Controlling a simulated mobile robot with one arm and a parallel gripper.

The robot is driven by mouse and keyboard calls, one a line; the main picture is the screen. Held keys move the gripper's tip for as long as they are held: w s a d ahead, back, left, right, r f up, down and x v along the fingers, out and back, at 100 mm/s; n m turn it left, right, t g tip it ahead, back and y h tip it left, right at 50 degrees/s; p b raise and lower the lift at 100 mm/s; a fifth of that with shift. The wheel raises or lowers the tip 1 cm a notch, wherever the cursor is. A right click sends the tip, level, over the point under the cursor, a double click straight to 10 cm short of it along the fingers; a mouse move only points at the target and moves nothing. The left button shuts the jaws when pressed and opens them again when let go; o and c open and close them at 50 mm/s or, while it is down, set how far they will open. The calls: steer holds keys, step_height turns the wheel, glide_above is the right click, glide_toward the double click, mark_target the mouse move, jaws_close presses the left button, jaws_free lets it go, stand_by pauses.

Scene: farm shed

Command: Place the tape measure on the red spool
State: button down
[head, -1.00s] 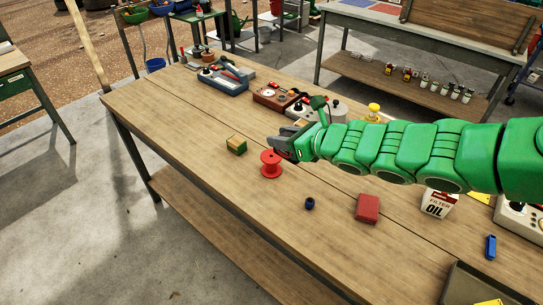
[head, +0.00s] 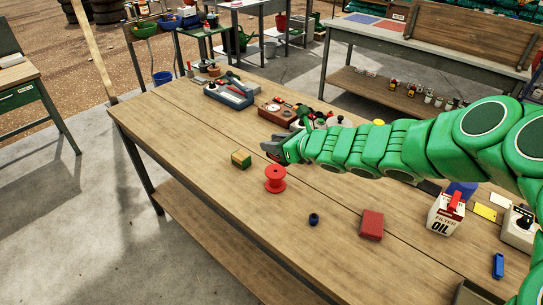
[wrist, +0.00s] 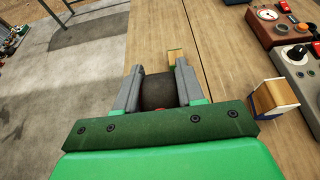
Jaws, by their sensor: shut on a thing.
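My gripper (head: 272,150) is shut on a dark, rounded thing (wrist: 157,92), which sits between the two grey fingers in the wrist view. It looks like the tape measure, but only its dark face shows and no markings are visible. In the head view it is mostly hidden by the fingers. The red spool (head: 275,180) stands upright on the wooden workbench (head: 200,130). In the head view the gripper appears just above and beyond the spool. Small red patches show beside the held thing in the wrist view; I cannot tell what they belong to.
A green and yellow block (head: 241,159) lies left of the spool. A dark blue ring-like piece (head: 314,219) and a red box (head: 371,224) lie nearer the front. Instruments (head: 278,112) line the far side. The near-left bench top is clear.

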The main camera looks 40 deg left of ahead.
steer(key=w+a+f, duration=0.1)
steer(key=f, duration=0.1)
steer(key=w+a+f, duration=0.1)
steer(key=a+f, duration=0.1)
steer(key=f, duration=0.1)
steer(key=shift+w+a+f, duration=0.25)
steer(key=shift+w+f, duration=0.1)
steer(key=shift+w, duration=0.05)
steer(key=shift+f, duration=1.55)
steer(key=shift+f, duration=0.1)
steer(key=c, duration=0.7)
jaws_free()
steer(key=shift+w+d+r, duration=0.1)
steer(key=shift+d+r, duration=0.1)
steer(key=v, duration=1.1)
steer(key=shift+d+r, duration=0.15)
steer(key=shift+d, duration=0.05)
